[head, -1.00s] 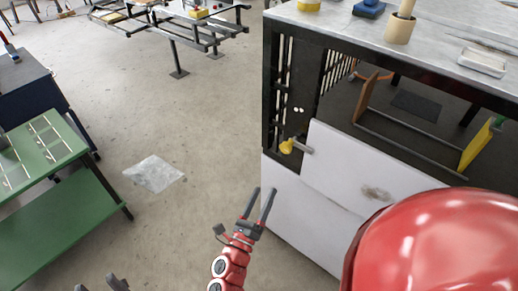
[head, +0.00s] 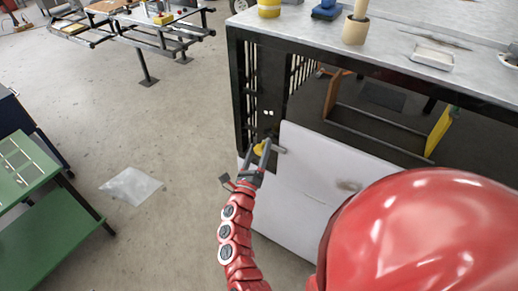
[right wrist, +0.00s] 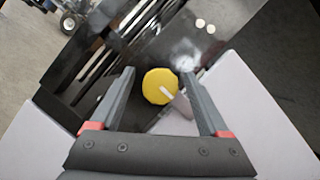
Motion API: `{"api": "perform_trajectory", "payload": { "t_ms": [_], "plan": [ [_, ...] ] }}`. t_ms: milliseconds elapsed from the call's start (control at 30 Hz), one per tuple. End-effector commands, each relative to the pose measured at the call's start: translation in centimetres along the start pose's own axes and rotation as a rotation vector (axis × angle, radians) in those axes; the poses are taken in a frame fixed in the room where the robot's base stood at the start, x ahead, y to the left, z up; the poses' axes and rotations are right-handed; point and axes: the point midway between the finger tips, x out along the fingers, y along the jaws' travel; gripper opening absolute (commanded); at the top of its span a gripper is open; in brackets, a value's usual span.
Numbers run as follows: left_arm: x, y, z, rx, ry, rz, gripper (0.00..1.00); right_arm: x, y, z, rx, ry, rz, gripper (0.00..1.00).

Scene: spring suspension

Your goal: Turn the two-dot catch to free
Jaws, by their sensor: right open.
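The catch (head: 260,149) has a yellow round knob and a grey bar that reaches right over the edge of a white panel (head: 310,170). Two white dots (head: 268,112) mark the black plate above it. My right gripper (head: 258,155) is open in front of the catch. In the right wrist view, the yellow knob (right wrist: 160,86) with a pale line on it sits between the open fingers of the right gripper (right wrist: 160,75), apart from both as far as I can tell. The two dots (right wrist: 205,26) show at the upper right there. My left gripper is out of view.
The catch is on the front of a bench with a grey top (head: 400,50) carrying a yellow pot, a wooden cup and a tray. A green table (head: 70,225) stands at the left. The floor between is open, with a pale sheet (head: 133,186) on it.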

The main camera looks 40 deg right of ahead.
Motion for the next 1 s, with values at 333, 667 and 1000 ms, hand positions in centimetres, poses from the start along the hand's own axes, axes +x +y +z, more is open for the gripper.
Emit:
{"api": "perform_trajectory", "payload": {
  "t_ms": [333, 667, 1000],
  "plan": [
    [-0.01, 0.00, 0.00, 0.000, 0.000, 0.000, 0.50, 0.04, 0.00, 0.02, 0.000, 0.000, 0.000, 0.59],
    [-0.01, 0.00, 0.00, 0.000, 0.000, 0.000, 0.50, 0.03, 0.01, 0.04, 0.000, -0.001, 0.000, 0.00],
    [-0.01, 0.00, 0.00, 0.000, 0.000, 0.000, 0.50, 0.02, 0.02, 0.04, 0.000, -0.001, 0.000, 0.00]
  ]
}}
